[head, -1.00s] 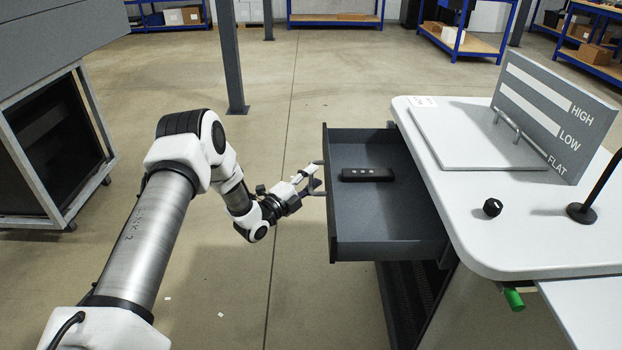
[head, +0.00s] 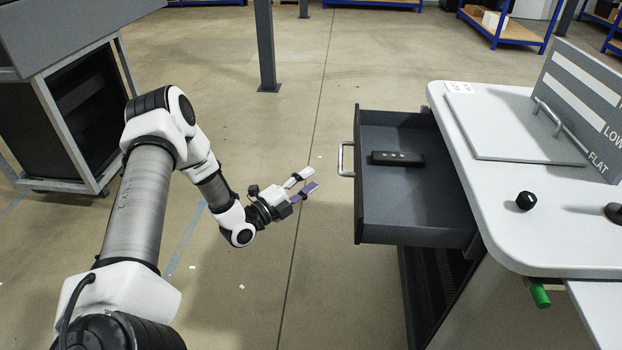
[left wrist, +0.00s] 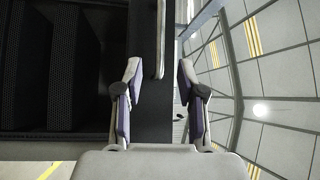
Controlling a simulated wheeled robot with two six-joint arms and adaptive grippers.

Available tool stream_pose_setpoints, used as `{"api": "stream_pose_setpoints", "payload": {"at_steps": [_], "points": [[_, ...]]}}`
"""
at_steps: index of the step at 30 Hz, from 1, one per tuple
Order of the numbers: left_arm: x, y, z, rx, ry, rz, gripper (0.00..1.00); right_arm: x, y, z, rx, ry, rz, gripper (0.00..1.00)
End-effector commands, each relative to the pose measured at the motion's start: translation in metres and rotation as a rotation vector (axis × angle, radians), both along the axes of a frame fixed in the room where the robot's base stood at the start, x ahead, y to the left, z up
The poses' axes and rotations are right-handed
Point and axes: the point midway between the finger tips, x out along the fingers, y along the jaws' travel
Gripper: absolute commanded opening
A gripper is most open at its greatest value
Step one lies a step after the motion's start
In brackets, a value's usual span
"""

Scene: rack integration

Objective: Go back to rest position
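My left gripper (head: 306,181) is in the middle of the head view, left of the open drawer (head: 415,232). Its fingers are apart with nothing between them. A gap of floor separates the fingertips from the drawer's metal handle (head: 342,159). In the left wrist view the two fingers (left wrist: 159,85) are spread, and the handle (left wrist: 160,40) shows beyond them, not held. My right gripper is in neither view.
A black box-shaped object (head: 398,158) lies in the drawer. The white table (head: 480,215) on the right carries a hinged panel, a sign and a black knob (head: 526,200). A dark rack (head: 75,115) stands at the left. A grey post (head: 265,50) rises behind.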

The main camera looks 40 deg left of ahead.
Motion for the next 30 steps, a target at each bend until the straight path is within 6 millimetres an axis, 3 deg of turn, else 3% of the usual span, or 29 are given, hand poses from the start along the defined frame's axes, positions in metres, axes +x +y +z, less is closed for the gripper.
{"api": "stream_pose_setpoints", "payload": {"at_steps": [11, 14, 17, 21, 24, 30], "points": [[0.001, -0.007, -0.006, -0.027, 0.033, -0.008, 0.39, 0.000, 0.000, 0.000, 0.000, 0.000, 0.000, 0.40], [0.002, -0.037, -0.032, -0.162, 0.191, -0.030, 0.39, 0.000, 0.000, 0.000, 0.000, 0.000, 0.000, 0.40], [-0.012, -0.089, -0.083, -0.405, 0.497, -0.015, 0.39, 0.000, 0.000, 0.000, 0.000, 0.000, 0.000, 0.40], [-0.081, -0.156, -0.158, -0.751, 0.984, 0.179, 0.39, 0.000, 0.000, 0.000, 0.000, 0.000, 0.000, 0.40], [-0.141, -0.181, -0.190, -0.911, 1.222, 0.395, 0.39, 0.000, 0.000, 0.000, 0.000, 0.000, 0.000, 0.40], [-0.251, -0.200, -0.212, -1.073, 1.469, 0.876, 0.39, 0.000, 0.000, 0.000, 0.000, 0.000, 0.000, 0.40]]}}
